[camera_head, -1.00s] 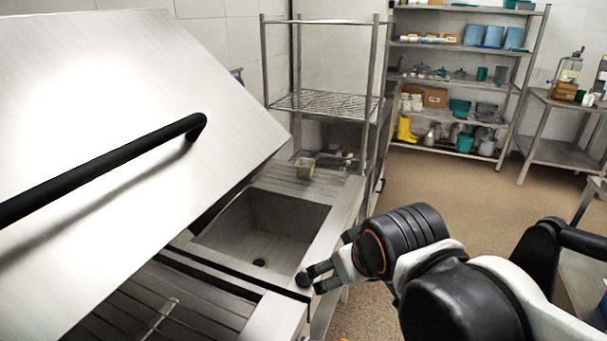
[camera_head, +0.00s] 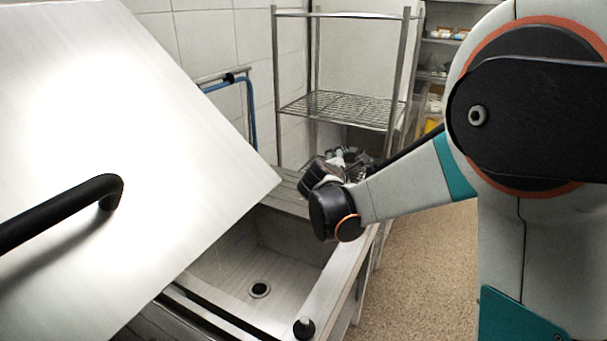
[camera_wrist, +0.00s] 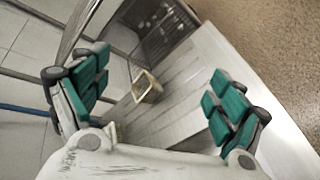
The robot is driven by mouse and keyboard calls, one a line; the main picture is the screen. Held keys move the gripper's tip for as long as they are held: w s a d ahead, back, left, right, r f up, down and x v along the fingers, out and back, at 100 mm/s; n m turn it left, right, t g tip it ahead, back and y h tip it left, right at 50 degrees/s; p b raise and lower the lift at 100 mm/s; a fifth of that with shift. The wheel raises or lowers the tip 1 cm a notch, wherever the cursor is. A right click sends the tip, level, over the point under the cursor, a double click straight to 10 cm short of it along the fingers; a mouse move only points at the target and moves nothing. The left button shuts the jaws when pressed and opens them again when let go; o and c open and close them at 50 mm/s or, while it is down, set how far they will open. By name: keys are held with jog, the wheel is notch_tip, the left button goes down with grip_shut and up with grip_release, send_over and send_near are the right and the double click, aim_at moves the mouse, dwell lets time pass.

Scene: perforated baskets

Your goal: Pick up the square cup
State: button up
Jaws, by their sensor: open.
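The square cup (camera_wrist: 147,86) is a small beige, open-topped vessel standing on the ribbed steel drainboard. It shows in the wrist view between my two fingers, farther off than the fingertips and touched by neither. My gripper (camera_wrist: 160,85) is open and empty, with green finger pads spread wide on both sides of the cup. In the head view the cup is hidden behind my wrist, and my fingers do not show clearly there.
A steel sink basin (camera_head: 262,270) lies in front of the drainboard (camera_head: 290,194). A large tilted steel lid with a black handle (camera_head: 65,208) fills the left. A wire rack (camera_head: 345,108) stands behind. Open floor (camera_head: 430,260) lies to the right.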

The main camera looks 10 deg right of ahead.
jog(key=w+a+f+n+t, duration=0.1)
jog(key=w+a+f+n, duration=0.2)
jog(key=w+f+n, duration=0.1)
jog(key=w+a+f+n+t, duration=0.2)
jog(key=w+f+n, duration=0.2)
jog(key=f, duration=0.2)
jog(key=w+a+f+n+t+h, duration=0.1)
jog(key=w+a+f+n, duration=0.2)
jog(key=w+f+n, duration=0.1)
jog(key=shift+w+a+f+n+t, duration=0.15)
jog(key=shift+a+f+n+t, duration=0.1)
jog(key=shift+f, duration=0.3)
jog(key=shift+w+a+f+n+t, duration=0.15)
jog(key=shift+f+n, duration=0.1)
jog(key=shift+f, duration=0.3)
jog(key=shift+w+d+f, duration=0.1)
jog(key=shift+w, duration=0.05)
jog(key=b+x, duration=0.2)
jog(key=x, duration=0.4)
jog(key=shift+w+d+f, duration=0.1)
jog(key=shift+w+d, duration=0.05)
jog(key=shift+w, duration=0.2)
jog(key=b+x, duration=0.2)
jog(key=x, duration=0.3)
jog(key=shift+w+d, duration=0.1)
jog(key=shift+w, duration=0.05)
jog(key=shift+w+d, duration=0.25)
jog(key=shift+w, duration=0.35)
jog(key=shift+c, duration=0.6)
jog(key=c, duration=0.8)
